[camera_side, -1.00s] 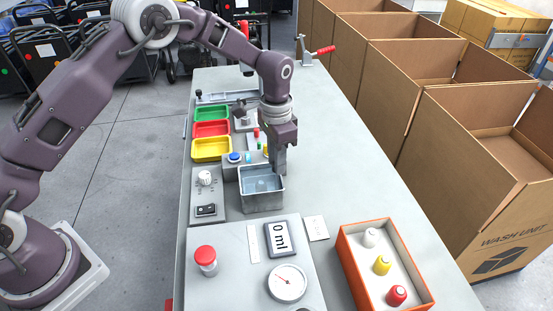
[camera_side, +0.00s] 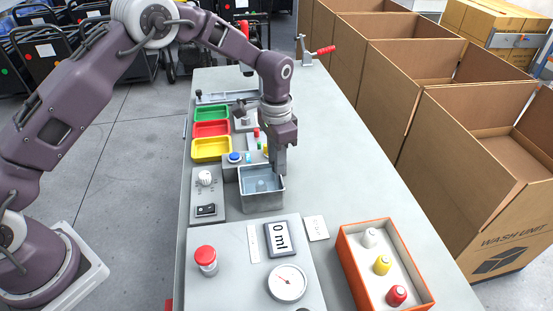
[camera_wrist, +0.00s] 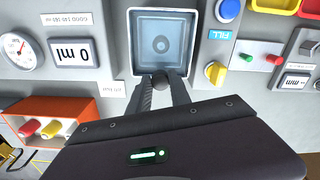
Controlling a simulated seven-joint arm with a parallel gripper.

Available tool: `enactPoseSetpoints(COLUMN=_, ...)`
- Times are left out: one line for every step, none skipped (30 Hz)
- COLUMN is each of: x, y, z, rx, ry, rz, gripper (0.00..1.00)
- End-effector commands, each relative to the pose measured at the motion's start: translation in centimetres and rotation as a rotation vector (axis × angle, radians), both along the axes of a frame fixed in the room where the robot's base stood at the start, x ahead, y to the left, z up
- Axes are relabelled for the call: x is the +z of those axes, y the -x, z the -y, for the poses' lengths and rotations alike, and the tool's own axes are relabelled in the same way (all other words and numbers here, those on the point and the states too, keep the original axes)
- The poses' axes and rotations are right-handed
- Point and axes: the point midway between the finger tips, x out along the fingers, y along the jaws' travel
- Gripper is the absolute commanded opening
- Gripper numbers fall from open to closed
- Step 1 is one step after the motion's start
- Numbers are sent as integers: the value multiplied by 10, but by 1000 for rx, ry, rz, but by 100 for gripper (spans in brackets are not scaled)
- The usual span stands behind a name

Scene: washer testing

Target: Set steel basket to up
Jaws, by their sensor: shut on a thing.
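The square steel basin (camera_side: 262,203) stands on the table below my gripper. In the wrist view its open top (camera_wrist: 162,45) shows at upper middle, with a small round fitting inside. I cannot tell the steel basket apart from the basin's inner walls. My gripper (camera_side: 279,170) points down at the basin's right rim. In the wrist view my gripper's fingers (camera_wrist: 160,82) are close together at the rim nearest the wrist. They are shut on a small grey part there, seemingly the basket's handle, mostly hidden by the fingers.
A grey panel with a red button (camera_side: 206,257), a 0 ml display (camera_side: 278,239) and a round gauge (camera_side: 288,282) lies in front. An orange box (camera_side: 348,258) of capped bottles stands at front right. Green, red and yellow trays (camera_side: 211,149) are behind. The table's right side is clear.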

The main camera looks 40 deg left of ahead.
Motion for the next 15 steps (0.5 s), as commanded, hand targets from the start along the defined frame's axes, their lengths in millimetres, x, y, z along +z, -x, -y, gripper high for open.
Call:
enactPoseSetpoints(x=0, y=0, z=0, rx=0, ry=-1, rz=0, gripper=0)
enactPoseSetpoints(x=0, y=0, z=0, rx=0, ry=-1, rz=0, gripper=0)
enactPoseSetpoints(x=1, y=0, z=0, rx=0, ry=0, rz=1, gripper=0)
enactPoseSetpoints(x=3, y=-1, z=0, rx=0, ry=0, rz=1, gripper=0)
enactPoseSetpoints(x=5, y=-1, z=0, rx=0, ry=0, rz=2, gripper=0)
enactPoseSetpoints(x=10, y=-1, z=0, rx=0, ry=0, rz=2, gripper=0)
enactPoseSetpoints(x=14, y=-1, z=0, rx=0, ry=0, rz=2, gripper=0)
enactPoseSetpoints(x=19, y=-1, z=0, rx=0, ry=0, rz=4, gripper=0)
enactPoseSetpoints(x=26, y=-1, z=0, rx=0, ry=0, rz=4, gripper=0)
enactPoseSetpoints(x=30, y=-1, z=0, rx=1, ry=-1, rz=3, gripper=0)
enactPoseSetpoints(x=34, y=-1, z=0, rx=1, ry=-1, rz=3, gripper=0)
enactPoseSetpoints(x=37, y=0, z=-1, rx=0, ry=0, rz=1, gripper=0)
enactPoseSetpoints(x=38, y=0, z=-1, rx=1, ry=-1, rz=0, gripper=0)
enactPoseSetpoints(x=38, y=0, z=-1, rx=1, ry=-1, rz=0, gripper=0)
enactPoseSetpoints(x=38, y=0, z=-1, rx=1, ry=-1, rz=0, gripper=0)
